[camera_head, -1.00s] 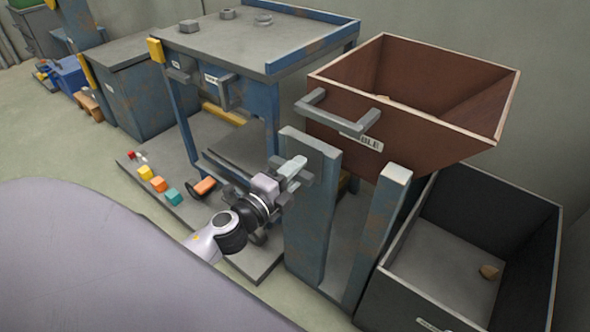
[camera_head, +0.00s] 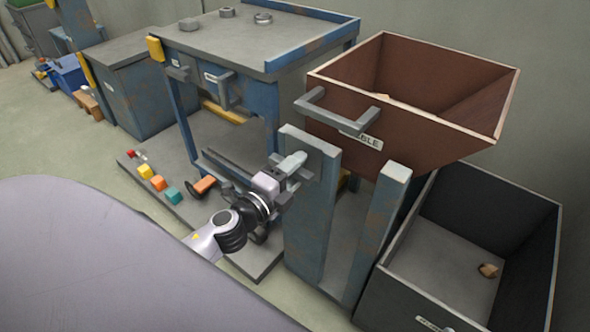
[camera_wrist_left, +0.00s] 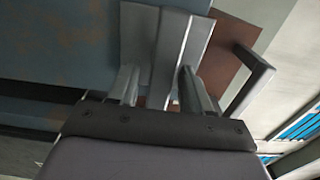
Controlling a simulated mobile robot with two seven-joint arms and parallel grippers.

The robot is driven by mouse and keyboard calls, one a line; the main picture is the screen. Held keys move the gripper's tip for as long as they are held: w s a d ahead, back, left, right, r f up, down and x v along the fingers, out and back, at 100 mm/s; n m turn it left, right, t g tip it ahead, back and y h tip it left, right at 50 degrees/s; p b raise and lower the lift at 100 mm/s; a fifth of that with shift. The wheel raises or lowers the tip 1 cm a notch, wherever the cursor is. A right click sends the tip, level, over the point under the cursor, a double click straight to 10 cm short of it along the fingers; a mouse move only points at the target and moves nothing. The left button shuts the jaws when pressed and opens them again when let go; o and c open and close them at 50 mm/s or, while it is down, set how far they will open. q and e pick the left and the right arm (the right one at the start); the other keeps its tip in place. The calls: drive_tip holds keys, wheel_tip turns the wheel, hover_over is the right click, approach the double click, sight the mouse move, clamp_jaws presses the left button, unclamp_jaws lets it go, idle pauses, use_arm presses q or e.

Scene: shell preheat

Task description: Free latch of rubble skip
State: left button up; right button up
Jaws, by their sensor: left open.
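The rubble skip (camera_head: 440,95) is a brown, open-topped, tilted box with a grey handle and a partly readable label. It sits above a blue-grey post (camera_head: 308,225). The latch, a grey metal bar, shows at the post's upper left face, partly hidden by my gripper. My left gripper (camera_head: 291,165) is open at this bar. In the left wrist view the ridged grey bar (camera_wrist_left: 160,45) lies between and beyond my left gripper's two fingers (camera_wrist_left: 158,88). I cannot tell whether the fingers touch it. My right gripper is out of view.
A dark open bin (camera_head: 440,250) with a small stone (camera_head: 488,270) stands below the skip. A second post (camera_head: 378,235) stands right of the latch post. A blue workbench (camera_head: 250,40) is behind my left arm. Coloured blocks (camera_head: 158,183) line the platform edge.

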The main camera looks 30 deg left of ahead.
use_arm(q)
drive_tip(key=s, duration=0.7)
drive_tip(key=shift+a, duration=0.3)
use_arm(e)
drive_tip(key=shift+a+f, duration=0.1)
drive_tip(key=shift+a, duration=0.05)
